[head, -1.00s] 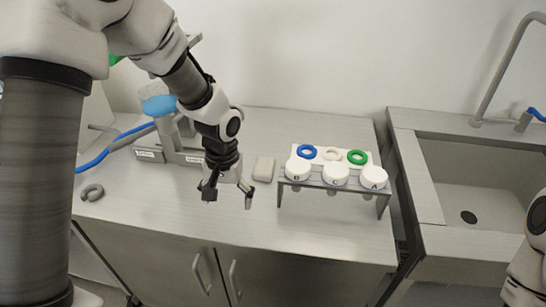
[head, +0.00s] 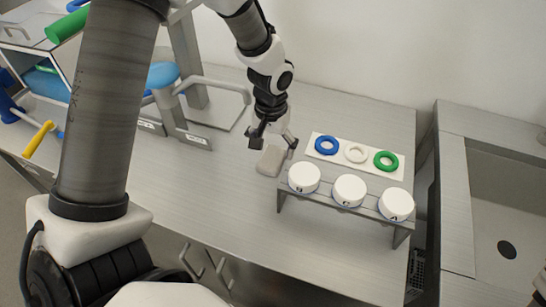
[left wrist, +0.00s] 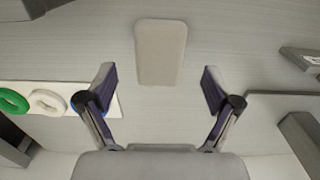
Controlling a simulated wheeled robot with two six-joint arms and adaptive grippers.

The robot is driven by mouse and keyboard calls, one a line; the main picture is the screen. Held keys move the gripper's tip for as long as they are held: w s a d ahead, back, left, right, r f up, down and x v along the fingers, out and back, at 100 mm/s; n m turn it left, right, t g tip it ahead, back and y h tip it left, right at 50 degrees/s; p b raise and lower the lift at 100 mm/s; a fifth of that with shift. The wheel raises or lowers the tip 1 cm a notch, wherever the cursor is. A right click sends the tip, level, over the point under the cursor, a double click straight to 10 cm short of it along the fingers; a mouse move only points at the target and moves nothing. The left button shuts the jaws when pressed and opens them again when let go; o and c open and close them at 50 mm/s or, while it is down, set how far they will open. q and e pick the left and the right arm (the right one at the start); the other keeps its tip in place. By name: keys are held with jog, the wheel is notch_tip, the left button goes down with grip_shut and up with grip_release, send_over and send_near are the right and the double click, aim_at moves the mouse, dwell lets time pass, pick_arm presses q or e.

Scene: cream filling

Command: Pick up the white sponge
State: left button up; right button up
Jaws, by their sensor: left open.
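The white sponge (head: 271,161) is a small off-white block lying on the counter, left of the rack with white round pieces. My left gripper (head: 274,142) is open and empty, at the far side of the sponge and partly in front of the counter behind it. In the left wrist view the sponge (left wrist: 161,52) lies ahead of and between the lines of the two open fingertips of my left gripper (left wrist: 157,88), with nothing between the fingers.
A metal rack (head: 325,199) with three white lidded containers (head: 349,190) stands right of the sponge. Behind it a white plate (head: 323,158) carries blue, white and green rings. Grey fixtures (head: 195,140) stand left. Counter in front of the sponge is clear.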

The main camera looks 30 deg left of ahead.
aim_at(272, 157)
pick_arm(q)
jog(key=f, duration=0.3)
jog(key=shift+w+f, duration=0.25)
jog(key=shift+f, duration=0.1)
jog(key=shift+s+r, duration=0.15)
jog(key=shift+c, duration=0.3)
jog(key=c, duration=1)
